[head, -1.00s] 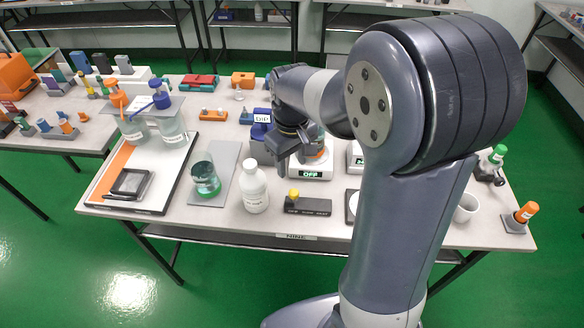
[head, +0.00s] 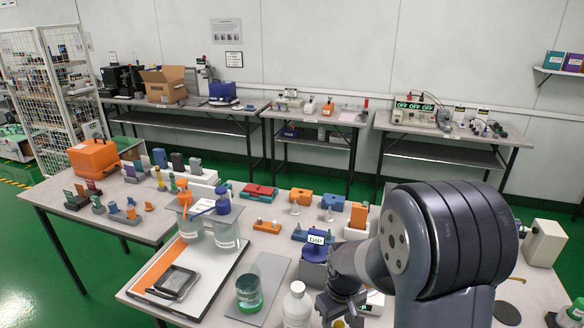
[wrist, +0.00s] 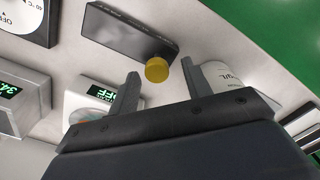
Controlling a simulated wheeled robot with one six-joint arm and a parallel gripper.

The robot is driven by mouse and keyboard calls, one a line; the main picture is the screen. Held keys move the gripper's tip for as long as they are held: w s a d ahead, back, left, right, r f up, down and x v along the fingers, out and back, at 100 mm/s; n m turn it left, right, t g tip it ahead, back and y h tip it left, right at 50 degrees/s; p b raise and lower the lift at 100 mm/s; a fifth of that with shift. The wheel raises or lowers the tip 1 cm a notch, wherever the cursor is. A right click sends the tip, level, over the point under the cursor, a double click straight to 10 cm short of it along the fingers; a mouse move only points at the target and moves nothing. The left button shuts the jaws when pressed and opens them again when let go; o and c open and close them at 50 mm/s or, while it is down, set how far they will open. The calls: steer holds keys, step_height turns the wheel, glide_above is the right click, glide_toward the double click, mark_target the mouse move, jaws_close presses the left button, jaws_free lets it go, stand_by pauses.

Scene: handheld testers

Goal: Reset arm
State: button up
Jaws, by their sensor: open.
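My gripper (wrist: 157,88) is open in the wrist view, with its two dark fingers spread and nothing between them that I can see held. A yellow knob (wrist: 157,69) on a dark block (wrist: 125,38) shows just beyond the fingertips. A white bottle (wrist: 222,75) lies partly behind the right finger. In the head view my arm reaches in from the right, and the gripper (head: 340,304) is low near the bottom edge, beside the white bottle (head: 297,308). Its fingertips are hard to make out there.
Devices with green displays (wrist: 104,95) sit close by in the wrist view.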

steer(key=shift+s+d, duration=0.3)
steer(key=shift+d, duration=0.6)
steer(key=shift+s+d, duration=0.25)
steer(key=shift+d, duration=0.65)
